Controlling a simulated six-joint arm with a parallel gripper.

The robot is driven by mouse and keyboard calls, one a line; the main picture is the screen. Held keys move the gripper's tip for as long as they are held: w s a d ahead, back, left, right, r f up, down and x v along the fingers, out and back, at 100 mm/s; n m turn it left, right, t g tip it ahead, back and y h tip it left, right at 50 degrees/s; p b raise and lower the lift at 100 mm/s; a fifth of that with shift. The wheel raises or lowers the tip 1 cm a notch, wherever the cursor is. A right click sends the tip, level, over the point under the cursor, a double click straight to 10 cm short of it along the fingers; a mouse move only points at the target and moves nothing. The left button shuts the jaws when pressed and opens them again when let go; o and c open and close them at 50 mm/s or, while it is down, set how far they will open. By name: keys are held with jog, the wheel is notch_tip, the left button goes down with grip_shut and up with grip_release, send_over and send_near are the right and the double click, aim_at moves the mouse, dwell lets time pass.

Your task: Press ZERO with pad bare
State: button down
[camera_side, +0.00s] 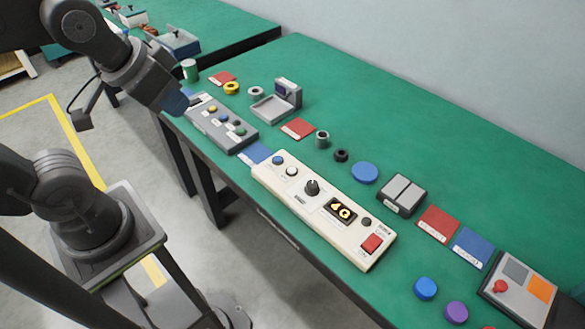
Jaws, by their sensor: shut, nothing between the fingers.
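My gripper (178,103) hangs at the upper left, over the near edge of the green bench, beside a grey panel. It is seen from behind and its fingertips are hard to make out; nothing shows held in it. The grey panel (221,124) has a row of small coloured buttons and a display at its far end; its lettering is too small to read, so I cannot tell which button is ZERO. Behind it stands a small grey instrument with a flat pad (270,108) and an upright display (287,90). The pad looks bare.
A cream control box (322,208) with a knob and red switch lies along the near edge. Rings, red and blue cards, a blue disc (365,172), a grey box (401,195) and a panel (518,287) stand rightward. The back of the bench (400,115) is clear.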

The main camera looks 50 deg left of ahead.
dwell(0.8)
jog(key=m+t+h, duration=0.3)
jog(key=m+h, duration=0.1)
jog(key=m, duration=1)
send_over(292, 171)
notch_tip(292, 171, down, 16)
jog(key=shift+r, duration=0.1)
jog(key=shift+s, duration=0.1)
jog(key=shift+f, duration=4.4)
jog(key=shift+f, duration=0.15)
jog(key=shift+f, duration=0.25)
